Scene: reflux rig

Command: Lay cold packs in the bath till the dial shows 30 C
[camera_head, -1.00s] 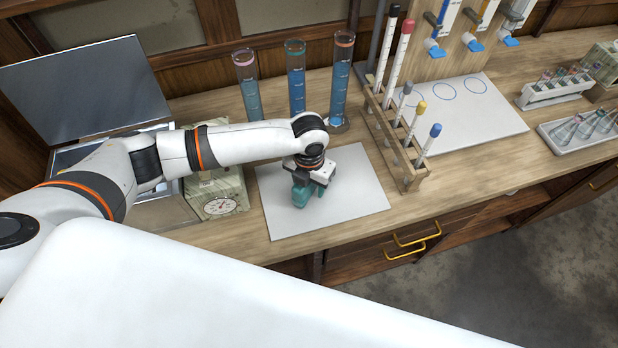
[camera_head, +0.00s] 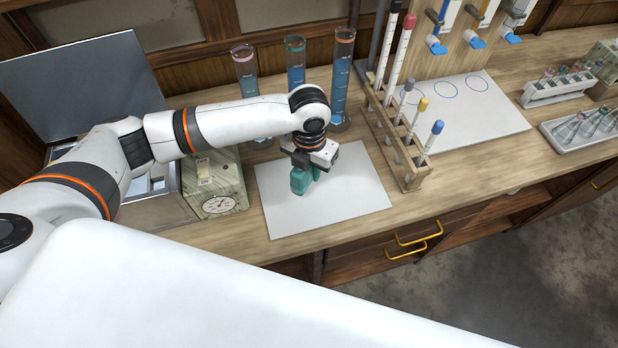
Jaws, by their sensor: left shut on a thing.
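The bath (camera_head: 163,208) is an open metal box at the left with its lid (camera_head: 85,85) raised; my left arm hides much of its inside. Its dial (camera_head: 218,204) is on the front of a mottled green box beside it; the reading is too small to tell. My left gripper (camera_head: 303,183) points down over the white mat (camera_head: 345,200), shut on a teal piece that looks like a cold pack, mostly hidden by the gripper. I cannot tell whether the piece touches the mat. My right gripper is not in view.
Three tall cylinders of blue liquid (camera_head: 296,80) stand behind my left arm. A wooden rack (camera_head: 408,165) of capped tubes stands right of the mat. A white board with circles (camera_head: 470,115) and a flask tray (camera_head: 585,130) lie farther right. The mat's right part is clear.

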